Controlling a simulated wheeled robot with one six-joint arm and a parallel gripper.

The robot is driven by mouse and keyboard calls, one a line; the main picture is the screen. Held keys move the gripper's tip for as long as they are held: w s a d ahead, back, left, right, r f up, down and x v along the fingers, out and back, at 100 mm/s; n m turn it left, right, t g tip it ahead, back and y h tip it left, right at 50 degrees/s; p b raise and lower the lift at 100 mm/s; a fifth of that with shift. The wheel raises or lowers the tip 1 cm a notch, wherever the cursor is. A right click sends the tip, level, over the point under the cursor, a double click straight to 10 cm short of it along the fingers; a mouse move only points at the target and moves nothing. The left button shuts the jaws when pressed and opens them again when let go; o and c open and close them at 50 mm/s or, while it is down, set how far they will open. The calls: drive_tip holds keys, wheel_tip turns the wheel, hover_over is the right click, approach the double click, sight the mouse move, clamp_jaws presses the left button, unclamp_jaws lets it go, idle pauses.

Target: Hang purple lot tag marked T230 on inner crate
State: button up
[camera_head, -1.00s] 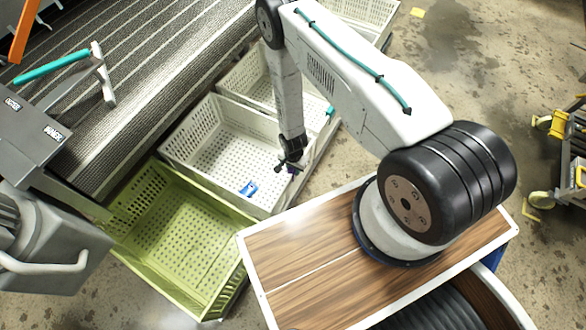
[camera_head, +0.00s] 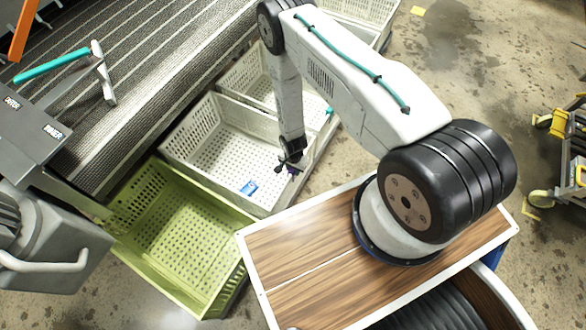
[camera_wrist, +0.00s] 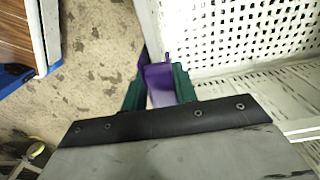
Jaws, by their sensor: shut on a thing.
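My gripper (camera_head: 290,166) reaches down at the right side of the middle white crate (camera_head: 205,122). In the wrist view, the green fingers of my gripper (camera_wrist: 160,92) are shut on a purple tag (camera_wrist: 162,78). The tag has a pale face, and its upper strip stands up beyond the fingers. No marking can be read on it. I cannot tell whether the tag touches the rim. A small blue-and-white label (camera_head: 249,187) shows inside the crate.
A green crate (camera_head: 228,297) stands in front of the white one. Another white crate (camera_head: 243,77) stands behind it, with a small teal item (camera_head: 329,111) at its right edge. A ribbed conveyor (camera_head: 140,65) runs along the left. Open floor (camera_head: 335,160) lies to the right.

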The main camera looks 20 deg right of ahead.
drive_tip(key=shift+f, duration=0.7)
drive_tip(key=o, duration=1)
drive_tip(key=shift+r, duration=3.9)
